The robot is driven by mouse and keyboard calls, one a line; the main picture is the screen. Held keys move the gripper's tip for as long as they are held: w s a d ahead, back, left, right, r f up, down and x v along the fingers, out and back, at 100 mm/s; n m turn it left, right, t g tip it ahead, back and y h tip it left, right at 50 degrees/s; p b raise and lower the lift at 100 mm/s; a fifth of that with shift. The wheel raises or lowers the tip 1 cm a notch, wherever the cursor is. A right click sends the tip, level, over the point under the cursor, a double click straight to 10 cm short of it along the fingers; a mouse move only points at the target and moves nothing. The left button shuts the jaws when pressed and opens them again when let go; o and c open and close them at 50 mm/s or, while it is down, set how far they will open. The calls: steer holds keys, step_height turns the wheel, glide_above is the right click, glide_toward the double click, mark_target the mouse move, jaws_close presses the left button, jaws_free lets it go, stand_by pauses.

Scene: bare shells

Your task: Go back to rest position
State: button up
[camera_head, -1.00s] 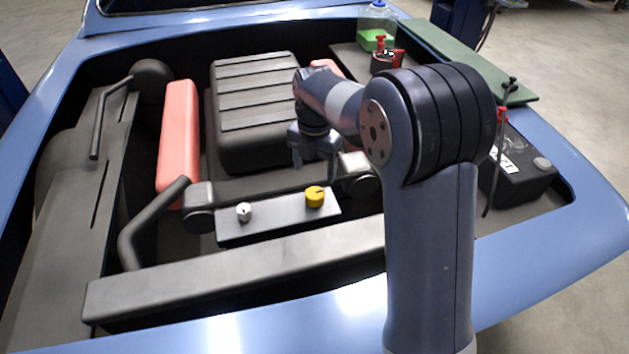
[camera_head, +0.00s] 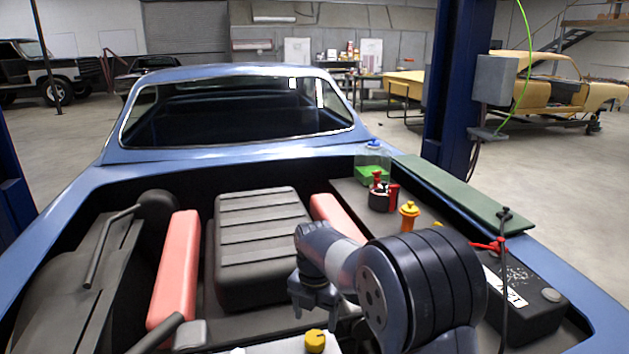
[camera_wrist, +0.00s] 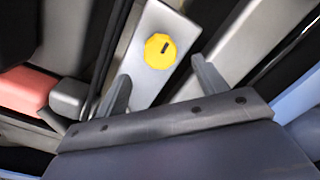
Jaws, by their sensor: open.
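My gripper (camera_head: 315,310) hangs over the engine bay of a blue car, pointing down, just above and beside a yellow cap (camera_head: 315,341). In the wrist view my gripper (camera_wrist: 160,88) has its two fingers spread wide with nothing between them. The yellow cap (camera_wrist: 160,51) sits on a grey bar (camera_wrist: 150,85) beyond the fingertips, apart from them. My arm folds in front of the lower right of the bay and hides part of it.
A ribbed engine cover (camera_head: 258,235) stands between two red covers (camera_head: 178,265). At right are a green-liquid bottle (camera_head: 372,170), an orange cap (camera_head: 409,213), a green board (camera_head: 450,190), and a black battery (camera_head: 525,310) with a thin rod (camera_head: 505,270) by it. A blue post (camera_head: 455,85) rises behind.

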mark_target(315, 337)
step_height(315, 337, down, 6)
steer(key=shift+f, duration=0.1)
stand_by(0.6)
